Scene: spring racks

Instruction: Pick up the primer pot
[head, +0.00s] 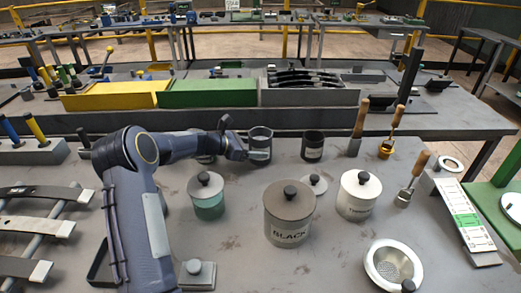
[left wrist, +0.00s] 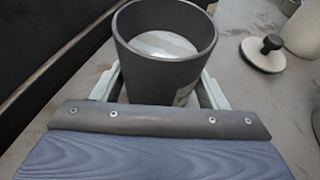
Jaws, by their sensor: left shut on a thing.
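A dark grey open pot (head: 260,143) stands at the back of the near table, with pale content inside. In the left wrist view the pot (left wrist: 165,75) fills the space between two pale fingers, with part of a label at its right side, too hidden to read. My left gripper (head: 243,149) is shut on this pot, one finger on each side. I cannot tell from the label whether it is the primer pot. The pot looks upright; I cannot tell whether it is off the table. My right gripper is not in view.
A dark labelled pot (head: 313,147) stands just right of the held one. A loose lid (head: 314,184) lies in front of it. Lidded pots stand nearer: a green one (head: 207,195), BLACK (head: 289,215) and a white one (head: 358,196). A raised ledge (head: 300,120) runs behind.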

